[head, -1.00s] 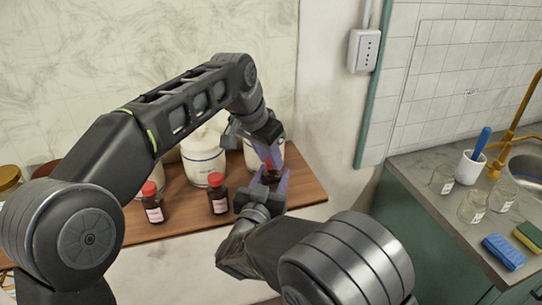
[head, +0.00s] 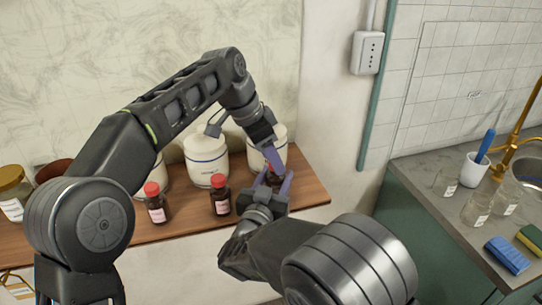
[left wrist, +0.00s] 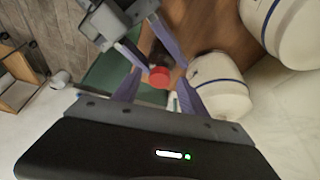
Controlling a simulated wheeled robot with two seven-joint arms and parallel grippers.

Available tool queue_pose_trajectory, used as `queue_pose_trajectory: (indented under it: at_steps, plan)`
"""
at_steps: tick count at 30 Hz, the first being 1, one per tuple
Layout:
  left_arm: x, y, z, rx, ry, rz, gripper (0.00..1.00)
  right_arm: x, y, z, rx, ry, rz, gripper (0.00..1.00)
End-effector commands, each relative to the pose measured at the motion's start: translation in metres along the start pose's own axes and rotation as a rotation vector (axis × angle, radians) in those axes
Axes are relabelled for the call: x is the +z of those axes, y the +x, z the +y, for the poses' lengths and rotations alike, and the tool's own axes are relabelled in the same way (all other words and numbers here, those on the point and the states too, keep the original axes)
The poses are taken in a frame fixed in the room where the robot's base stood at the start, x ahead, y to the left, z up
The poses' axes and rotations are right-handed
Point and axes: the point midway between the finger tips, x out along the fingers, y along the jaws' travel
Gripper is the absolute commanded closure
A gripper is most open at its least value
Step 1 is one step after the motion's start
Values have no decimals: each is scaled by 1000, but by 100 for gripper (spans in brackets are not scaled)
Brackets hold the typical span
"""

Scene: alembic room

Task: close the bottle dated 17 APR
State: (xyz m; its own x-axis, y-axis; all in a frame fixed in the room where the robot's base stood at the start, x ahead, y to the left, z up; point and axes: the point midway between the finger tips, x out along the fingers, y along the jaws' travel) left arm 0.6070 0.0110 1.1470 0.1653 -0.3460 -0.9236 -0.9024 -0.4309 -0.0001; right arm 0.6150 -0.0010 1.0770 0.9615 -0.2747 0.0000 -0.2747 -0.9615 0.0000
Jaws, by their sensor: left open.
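A brown bottle (head: 272,179) is at the shelf's right end, mostly hidden by my grippers in the head view. My right gripper (head: 274,193) has its purple fingers on either side of it and appears shut on it. In the left wrist view, the red cap (left wrist: 159,77) shows at the end of the dark bottle (left wrist: 157,52); I cannot tell whether it is screwed down. My left gripper (head: 273,159) is open over the bottle, its fingers (left wrist: 160,82) on either side of the cap. The bottle's label is hidden, so its date cannot be read.
Two red-capped brown bottles (head: 155,203) (head: 220,195) stand on the wooden shelf (head: 185,228) to the left. White jars (head: 206,158) stand behind. A sink counter (head: 445,208) with glass jars, a cup and sponges is at right.

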Motion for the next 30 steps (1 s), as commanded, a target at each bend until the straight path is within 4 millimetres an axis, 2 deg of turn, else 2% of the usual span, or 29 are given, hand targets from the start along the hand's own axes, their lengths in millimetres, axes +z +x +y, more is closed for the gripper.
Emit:
queue_pose_trajectory:
  at_steps: [2, 9, 20, 23, 27, 30]
  plan:
    - [0, 0, 0, 0, 0, 0, 44, 0, 0, 0, 0, 0, 0, 100]
    - [0, 0, 0, 0, 0, 0, 24, 0, 0, 0, 0, 0, 0, 100]
    - [0, -3, 0, 0, 0, 0, 24, 0, 0, 0, 0, 0, 0, 100]
    - [0, -10, 0, -1, 0, 1, 24, 0, 0, 0, 0, 0, 0, 100]
    - [0, -30, 0, -1, 0, 2, 24, 0, 0, 0, 0, 0, 0, 100]
    - [19, -39, -1, -1, -4, 0, 24, 0, 0, 0, 0, 0, 0, 100]
